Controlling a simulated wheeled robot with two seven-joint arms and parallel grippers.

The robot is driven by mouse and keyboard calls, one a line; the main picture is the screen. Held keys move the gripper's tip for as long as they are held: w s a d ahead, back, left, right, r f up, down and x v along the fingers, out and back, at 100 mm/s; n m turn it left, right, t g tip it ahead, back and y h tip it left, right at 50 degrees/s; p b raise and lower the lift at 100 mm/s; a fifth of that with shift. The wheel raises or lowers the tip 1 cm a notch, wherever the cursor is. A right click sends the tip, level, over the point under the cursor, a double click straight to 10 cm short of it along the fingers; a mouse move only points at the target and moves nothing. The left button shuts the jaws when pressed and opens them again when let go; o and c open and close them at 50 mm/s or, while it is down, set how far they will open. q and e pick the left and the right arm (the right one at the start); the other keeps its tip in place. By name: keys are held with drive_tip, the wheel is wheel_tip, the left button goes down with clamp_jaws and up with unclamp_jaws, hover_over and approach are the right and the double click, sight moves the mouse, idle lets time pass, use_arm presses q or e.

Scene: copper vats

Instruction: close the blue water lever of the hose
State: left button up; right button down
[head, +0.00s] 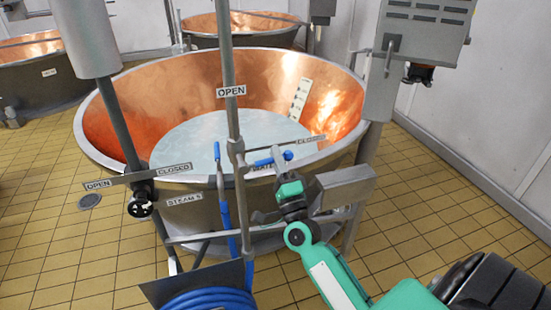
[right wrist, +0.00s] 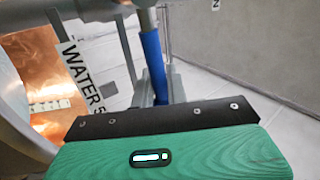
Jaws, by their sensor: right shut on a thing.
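The blue water lever (head: 264,162) sits on the pipework in front of the large copper vat (head: 105,118), near a "WATER" label partly hidden behind my gripper. My right gripper (head: 279,156) is shut on the lever, with blue showing on both sides of the fingers. In the right wrist view the blue lever (right wrist: 153,66) rises beyond the green gripper body, beside a "WATER 5" plate (right wrist: 82,66); the fingertips are hidden there. The blue hose (head: 205,301) lies coiled below, and a blue-handled piece (head: 217,151) hangs at the upright pipe. My left gripper is out of view.
An upright pipe with an "OPEN" sign (head: 231,91) stands left of my right gripper. A grey control box (head: 424,22) hangs upper right. The tiled floor at right is clear.

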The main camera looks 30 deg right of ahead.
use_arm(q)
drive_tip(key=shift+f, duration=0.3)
use_arm(e)
drive_tip(key=shift+f+m+h, duration=0.35)
drive_tip(key=shift+m+h, duration=0.25)
drive_tip(key=shift+m, duration=0.3)
drive_tip(key=shift+f, duration=0.1)
drive_tip(key=c, duration=1.5)
unclamp_jaws()
drive_tip(key=shift+o, duration=0.2)
drive_tip(key=shift+s+f+b, duration=0.2)
drive_tip(key=shift+f+b, duration=0.05)
drive_tip(key=shift+b, duration=0.15)
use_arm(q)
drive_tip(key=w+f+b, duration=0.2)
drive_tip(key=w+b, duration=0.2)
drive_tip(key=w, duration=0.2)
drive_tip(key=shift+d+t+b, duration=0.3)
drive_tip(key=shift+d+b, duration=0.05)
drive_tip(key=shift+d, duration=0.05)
use_arm(e)
drive_tip(key=v, duration=1.3)
drive_tip(key=shift+s, duration=0.15)
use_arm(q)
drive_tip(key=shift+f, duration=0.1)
use_arm(e)
drive_tip(key=shift+a+r, duration=0.15)
